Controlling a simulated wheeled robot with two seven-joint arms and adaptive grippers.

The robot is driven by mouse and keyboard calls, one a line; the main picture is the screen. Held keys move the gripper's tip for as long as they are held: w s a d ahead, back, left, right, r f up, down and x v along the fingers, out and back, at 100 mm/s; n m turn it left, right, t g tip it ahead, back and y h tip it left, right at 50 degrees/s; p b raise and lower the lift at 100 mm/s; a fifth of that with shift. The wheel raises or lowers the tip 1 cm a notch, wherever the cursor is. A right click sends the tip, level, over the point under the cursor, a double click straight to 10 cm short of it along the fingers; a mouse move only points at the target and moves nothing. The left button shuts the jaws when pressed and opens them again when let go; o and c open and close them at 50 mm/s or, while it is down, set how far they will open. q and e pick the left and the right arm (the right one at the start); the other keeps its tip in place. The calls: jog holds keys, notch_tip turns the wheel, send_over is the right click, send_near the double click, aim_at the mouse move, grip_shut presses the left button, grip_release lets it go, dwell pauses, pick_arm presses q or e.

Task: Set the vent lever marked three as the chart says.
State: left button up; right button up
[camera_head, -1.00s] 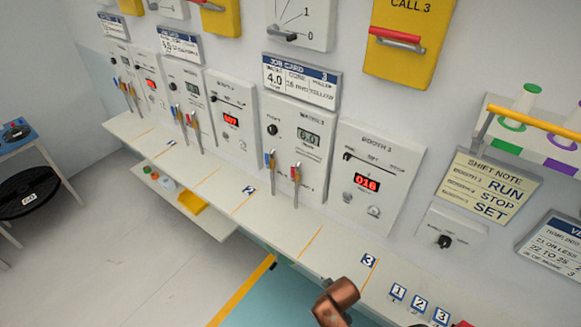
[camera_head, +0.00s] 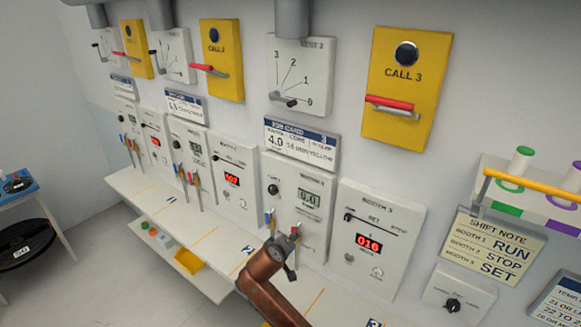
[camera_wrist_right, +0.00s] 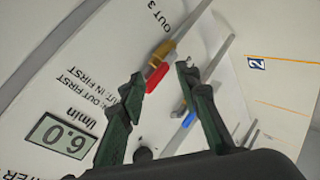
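The vent panel (camera_head: 300,70) of station three is high on the wall, with marks 3, 2, 1 and 0 on its dial. Its dark lever (camera_head: 284,99) points toward the 0. A chart (camera_head: 560,303) with temperature ranges is cut off at the lower right. The booth 3 display (camera_head: 369,244) shows a red number that looks like 016. My right gripper (camera_head: 292,240) is below the vent, in front of the water panel. In the wrist view, its fingers (camera_wrist_right: 160,75) are open, with a red handle (camera_wrist_right: 158,77) in line between them. My left gripper is not in view.
The water panel (camera_head: 297,180) has red and blue handles close to my right gripper. The yellow call 3 box (camera_head: 407,60) with a red-ended bar stands right of the vent. A yellow rail (camera_head: 530,188) sticks out at the right. A narrow shelf (camera_head: 225,237) runs below the panels.

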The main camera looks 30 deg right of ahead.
jog(key=w+a+r+m+t+h, duration=0.1)
jog(key=w+r+h, duration=0.15)
jog(key=r, duration=0.95)
jog(key=w+r+m+h, duration=0.1)
jog(key=w+r, duration=0.3)
jog(key=r, duration=0.8)
jog(key=m+g+h, duration=0.2)
jog(key=m+h, duration=0.1)
jog(key=h, duration=0.2)
send_near(288, 105)
jog(key=d, duration=0.4)
jog(key=shift+w+d+r+y, duration=0.15)
jog(key=shift+w+r+y, duration=0.1)
jog(key=shift+w, duration=0.35)
jog(key=shift+t, duration=0.3)
jog(key=shift+p+x, duration=0.95)
jog(key=shift+x, duration=2.5)
jog(key=shift+f, duration=0.2)
grip_shut()
jog(key=shift+r, duration=0.1)
